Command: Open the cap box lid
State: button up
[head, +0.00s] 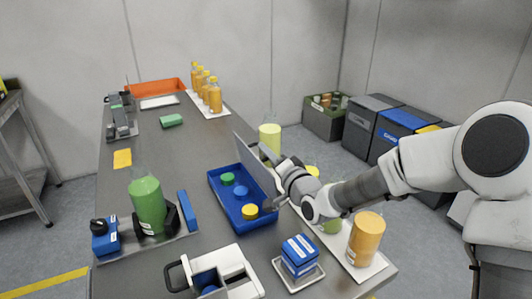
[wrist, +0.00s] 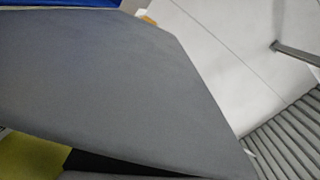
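The cap box (head: 223,194) is a blue tray on the table in the head view. A green cap (head: 227,178), a blue cap (head: 241,190) and a yellow cap (head: 249,211) lie in it. Its grey lid (head: 257,170) stands raised, nearly upright, along the box's right side. The lid's grey face (wrist: 110,85) fills much of the wrist view. My gripper (head: 282,178) is at the right side of the lid, close to it. Its fingertips are hidden or too small to tell, so neither its opening nor contact with the lid is clear.
A green bottle (head: 148,204) stands in a holder at left. An orange jar (head: 365,238) stands right, below my arm. Orange bottles (head: 215,98) stand at the back.

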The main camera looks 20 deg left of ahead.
jog(key=shift+o, duration=1)
jog(key=shift+r, duration=0.1)
jog(key=shift+s, duration=0.1)
jog(key=v, duration=0.7)
jog(key=shift+s+p, duration=0.15)
jog(key=shift+p, duration=0.3)
jog(key=shift+d, duration=0.15)
